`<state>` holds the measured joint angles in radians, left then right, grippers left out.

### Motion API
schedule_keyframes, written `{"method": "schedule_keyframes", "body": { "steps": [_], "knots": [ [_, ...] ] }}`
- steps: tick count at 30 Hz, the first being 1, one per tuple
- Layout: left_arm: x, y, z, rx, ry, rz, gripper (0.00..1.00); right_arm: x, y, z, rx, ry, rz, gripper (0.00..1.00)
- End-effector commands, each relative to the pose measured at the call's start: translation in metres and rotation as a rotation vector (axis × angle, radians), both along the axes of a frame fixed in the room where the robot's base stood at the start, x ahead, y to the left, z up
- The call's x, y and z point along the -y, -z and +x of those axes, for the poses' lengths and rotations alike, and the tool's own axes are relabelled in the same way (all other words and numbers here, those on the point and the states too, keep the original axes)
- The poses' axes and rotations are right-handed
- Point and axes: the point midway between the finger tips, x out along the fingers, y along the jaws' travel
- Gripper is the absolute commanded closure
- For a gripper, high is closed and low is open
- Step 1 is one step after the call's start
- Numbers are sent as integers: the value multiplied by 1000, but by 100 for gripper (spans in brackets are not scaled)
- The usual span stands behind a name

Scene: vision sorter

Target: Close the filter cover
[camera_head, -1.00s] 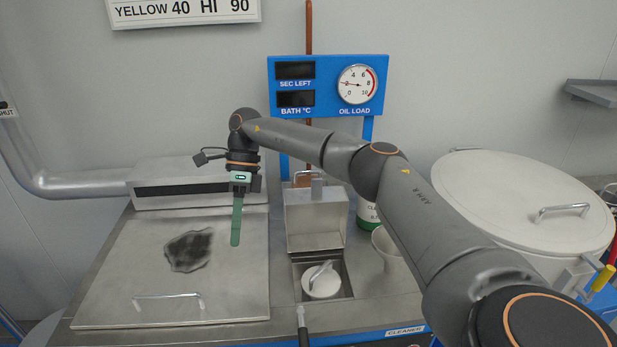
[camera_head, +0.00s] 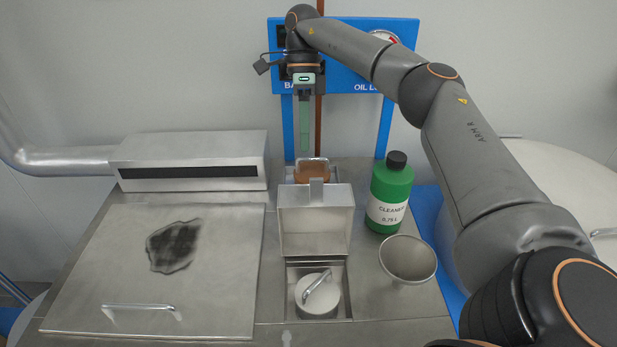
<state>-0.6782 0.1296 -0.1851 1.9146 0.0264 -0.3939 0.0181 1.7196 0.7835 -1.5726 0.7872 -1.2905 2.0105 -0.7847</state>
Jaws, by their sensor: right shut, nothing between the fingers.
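The filter cover (camera_head: 314,231) is a square steel lid that stands open, upright at the back edge of a square opening. Inside the opening sits a round, light-coloured filter (camera_head: 309,300) with a bar handle. My right gripper (camera_head: 304,155) points straight down with its green fingers together. It is above and behind the raised cover, in front of the blue panel, apart from the cover and holding nothing. My left gripper is out of view.
A green cleaner bottle (camera_head: 389,195) and a metal funnel (camera_head: 407,258) stand right of the cover. A brown-topped container (camera_head: 311,172) is behind it.

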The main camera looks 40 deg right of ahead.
Motion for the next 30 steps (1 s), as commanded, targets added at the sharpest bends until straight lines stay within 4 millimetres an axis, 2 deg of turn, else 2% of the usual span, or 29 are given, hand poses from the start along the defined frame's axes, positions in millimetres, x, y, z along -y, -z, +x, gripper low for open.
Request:
{"method": "schedule_keyframes", "body": {
  "steps": [5,9,18,30],
  "knots": [
    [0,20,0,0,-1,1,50,-5,27,-7,-2,-2,2,100],
    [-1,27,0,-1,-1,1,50,-11,47,-15,-4,-2,0,100],
    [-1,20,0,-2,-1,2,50,-22,82,-26,-2,-1,-1,100],
    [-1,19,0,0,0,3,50,-24,90,-28,0,0,0,100]
  ]
}}
